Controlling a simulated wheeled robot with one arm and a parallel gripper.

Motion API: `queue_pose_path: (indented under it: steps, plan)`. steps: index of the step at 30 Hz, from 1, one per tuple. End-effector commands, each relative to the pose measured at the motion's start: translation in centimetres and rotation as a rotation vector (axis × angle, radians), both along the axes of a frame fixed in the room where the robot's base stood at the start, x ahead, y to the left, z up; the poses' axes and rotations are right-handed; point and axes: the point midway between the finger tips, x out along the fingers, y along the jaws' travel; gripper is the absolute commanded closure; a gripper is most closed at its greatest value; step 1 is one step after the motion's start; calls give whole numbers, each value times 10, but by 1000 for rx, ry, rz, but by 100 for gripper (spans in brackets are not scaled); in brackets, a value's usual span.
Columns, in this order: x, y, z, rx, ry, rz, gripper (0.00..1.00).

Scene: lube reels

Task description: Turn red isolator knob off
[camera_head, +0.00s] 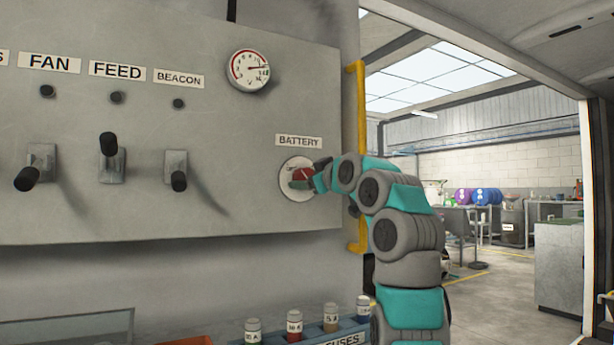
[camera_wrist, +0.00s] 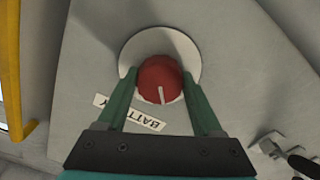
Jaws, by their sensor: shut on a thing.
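The red isolator knob (camera_head: 300,174) sits on a round white plate (camera_head: 291,188) under the BATTERY label (camera_head: 299,141) on the grey panel. In the wrist view the knob (camera_wrist: 161,80) is round and red with a white pointer line, which runs toward the BATTERY label (camera_wrist: 130,114) side of the picture. My gripper (camera_head: 308,179) reaches the knob from the right. In the wrist view its two green fingers (camera_wrist: 161,84) stand on either side of the knob and are shut on it. The fingers hide part of the plate and label.
Left of the knob, the panel carries FAN (camera_head: 36,172), FEED (camera_head: 110,158) and BEACON (camera_head: 177,171) levers and a gauge (camera_head: 248,70). A yellow rail (camera_head: 356,90) runs along the panel's right edge. A blue fuse tray (camera_head: 345,337) stands below.

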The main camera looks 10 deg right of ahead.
Motion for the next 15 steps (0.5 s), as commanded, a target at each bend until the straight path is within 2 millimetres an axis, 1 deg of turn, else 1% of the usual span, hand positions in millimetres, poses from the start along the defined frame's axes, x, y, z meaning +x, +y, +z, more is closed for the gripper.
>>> queue_pose_path:
  steps: [6,15]
  plan:
    - [0,0,0,-60,-19,0,88]
    - [0,0,0,-79,-26,0,88]
